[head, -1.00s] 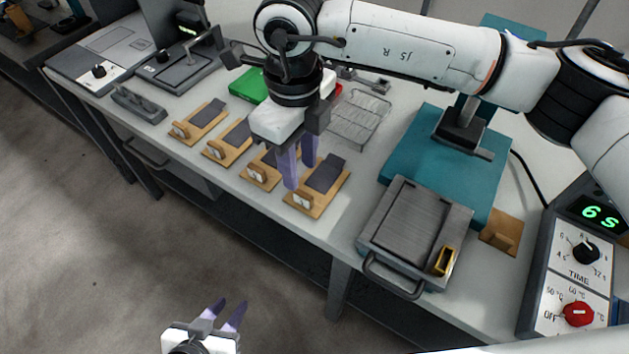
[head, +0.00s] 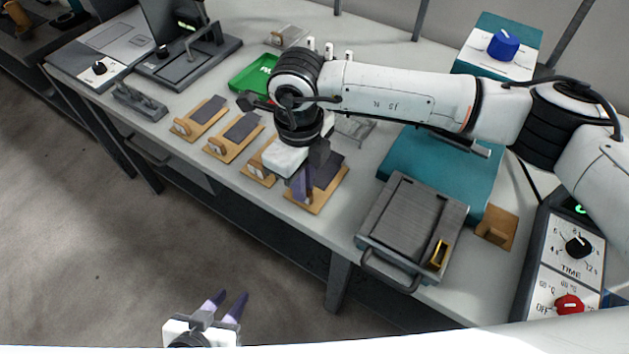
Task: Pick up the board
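Several wooden boards with dark grey pieces lie in a row on the table: one at the left (head: 198,122), one beside it (head: 233,138), one partly hidden behind my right gripper (head: 258,170), and one at the right end (head: 318,200). My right gripper (head: 303,188) points down at the right-end board, its purple fingers over the board's left part beside the dark grey piece (head: 328,170). The fingers overlap in this view, so their gap and any contact are unclear. My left gripper (head: 229,305) is open and empty, low in front of the table.
A grey tray-like plate with a handle (head: 410,225) stands right of the boards, by a teal press (head: 440,175). Another wooden piece (head: 497,228) lies further right, next to a timer box (head: 572,260). A green tray (head: 250,75) is behind the boards.

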